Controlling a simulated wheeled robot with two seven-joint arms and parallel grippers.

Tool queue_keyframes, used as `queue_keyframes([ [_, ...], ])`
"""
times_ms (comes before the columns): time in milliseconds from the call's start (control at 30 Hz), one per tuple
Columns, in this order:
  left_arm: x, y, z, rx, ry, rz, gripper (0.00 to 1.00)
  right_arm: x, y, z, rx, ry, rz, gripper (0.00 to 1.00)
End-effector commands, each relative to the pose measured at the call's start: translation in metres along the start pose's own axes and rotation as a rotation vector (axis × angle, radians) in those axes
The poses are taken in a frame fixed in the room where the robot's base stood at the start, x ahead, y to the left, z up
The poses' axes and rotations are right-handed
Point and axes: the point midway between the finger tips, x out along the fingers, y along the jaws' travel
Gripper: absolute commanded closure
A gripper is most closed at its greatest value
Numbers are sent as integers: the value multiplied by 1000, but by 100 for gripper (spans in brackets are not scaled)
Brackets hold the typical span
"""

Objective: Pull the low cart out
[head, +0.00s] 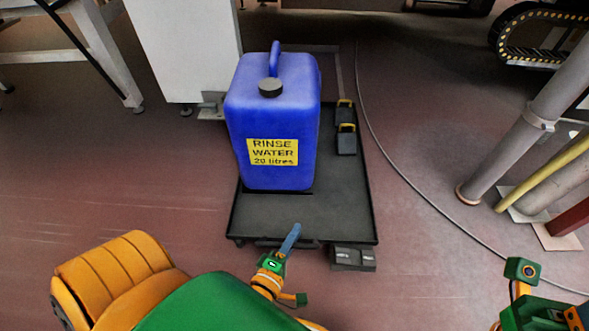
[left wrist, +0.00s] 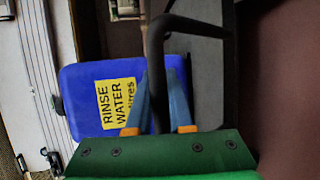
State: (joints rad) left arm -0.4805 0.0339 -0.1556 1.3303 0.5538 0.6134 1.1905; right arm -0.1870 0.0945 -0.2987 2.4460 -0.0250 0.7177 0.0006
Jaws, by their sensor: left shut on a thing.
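The low cart (head: 270,213) is a flat black platform with a raised rim, standing on the floor ahead of me. A blue jug (head: 272,130) labelled "RINSE WATER 20 litres" stands upright on it; it also shows in the left wrist view (left wrist: 85,80). The dark handle (head: 268,243) is at the cart's near edge. My left gripper (head: 291,238) is shut on this handle. In the left wrist view the curved handle bar (left wrist: 185,22) runs to the blue fingers (left wrist: 166,85), which partly hide the jug. Only part of my right arm shows at the lower right; its fingers are out of view.
A white cabinet (head: 185,50) stands at left, grey pipes (head: 510,130) at right. A cable (head: 392,172) crosses the floor.

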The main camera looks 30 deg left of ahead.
Motion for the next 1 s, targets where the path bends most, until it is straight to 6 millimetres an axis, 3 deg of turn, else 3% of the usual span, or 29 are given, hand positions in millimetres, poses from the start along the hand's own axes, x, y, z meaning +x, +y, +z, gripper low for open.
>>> queue_keyframes([
  [633,-10,-3,5,0,-2,-2,100,0,1,1,1,-12,7,100],
  [667,-10,-3,5,0,-2,-2,75,0,1,0,1,-11,7,100],
  [767,-10,-3,5,0,-2,-1,50,0,1,0,1,-9,6,100],
  [1000,-10,-2,4,0,-1,0,50,1,0,0,1,-5,6,100],
])
